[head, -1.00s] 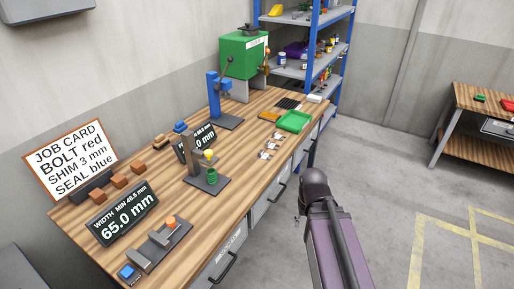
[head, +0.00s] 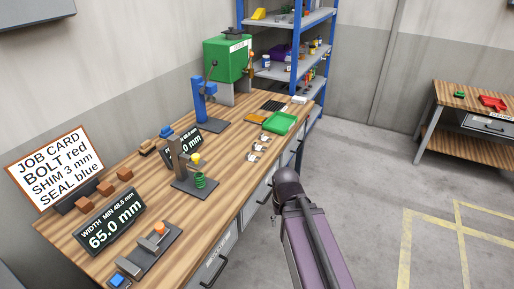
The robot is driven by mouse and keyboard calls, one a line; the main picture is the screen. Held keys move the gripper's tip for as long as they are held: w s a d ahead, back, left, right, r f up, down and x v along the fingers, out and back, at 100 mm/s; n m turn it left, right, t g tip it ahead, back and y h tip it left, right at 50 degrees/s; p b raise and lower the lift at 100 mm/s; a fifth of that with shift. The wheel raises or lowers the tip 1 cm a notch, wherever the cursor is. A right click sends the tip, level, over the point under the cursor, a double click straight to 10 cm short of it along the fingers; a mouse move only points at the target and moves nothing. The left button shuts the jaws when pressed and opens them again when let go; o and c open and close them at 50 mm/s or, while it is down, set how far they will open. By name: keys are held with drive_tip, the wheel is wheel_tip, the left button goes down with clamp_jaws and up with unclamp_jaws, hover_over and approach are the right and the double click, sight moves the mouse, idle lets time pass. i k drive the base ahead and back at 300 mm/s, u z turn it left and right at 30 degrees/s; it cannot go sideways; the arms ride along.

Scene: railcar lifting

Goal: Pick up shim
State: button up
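Three small pale, metallic-looking pieces lie in a row near the front edge of the wooden bench: a far one (head: 265,138), a middle one (head: 259,147) and a near one (head: 253,156). They may be the shims, but they are too small to tell, and I cannot read any thickness on them. A job card (head: 60,168) at the left reads bolt red, shim 3 mm, seal blue. My purple arm with its dark rounded joint shows in front of the bench, right of these pieces. My gripper's fingers are not visible.
A green tray (head: 281,123) lies just beyond the pieces. Floor at right is open, before a second table (head: 468,146).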

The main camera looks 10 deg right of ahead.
sight(255, 147)
drive_tip(key=i, duration=1)
